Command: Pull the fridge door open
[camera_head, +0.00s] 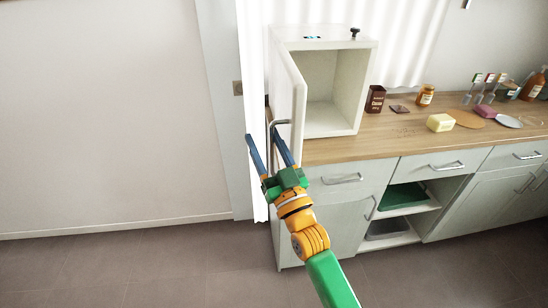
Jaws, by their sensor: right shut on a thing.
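The small white fridge (363,75) stands on the wooden counter at its left end. Its door (291,88) is hinged on the left and stands open, swung out toward me, so the empty-looking inside shows. The grey bar handle (281,122) is on the door's lower front edge. My right gripper (262,137) reaches up from below with its blue fingers at the handle, and it is shut on the handle. The fingers partly hide the handle's lower part. My left gripper is out of view.
On the counter (385,130) right of the fridge are a dark brown tin (376,99), an amber jar (425,95), a yellow block (440,122) and several bottles. Drawers and open shelves lie below. The floor (130,270) at the left is clear.

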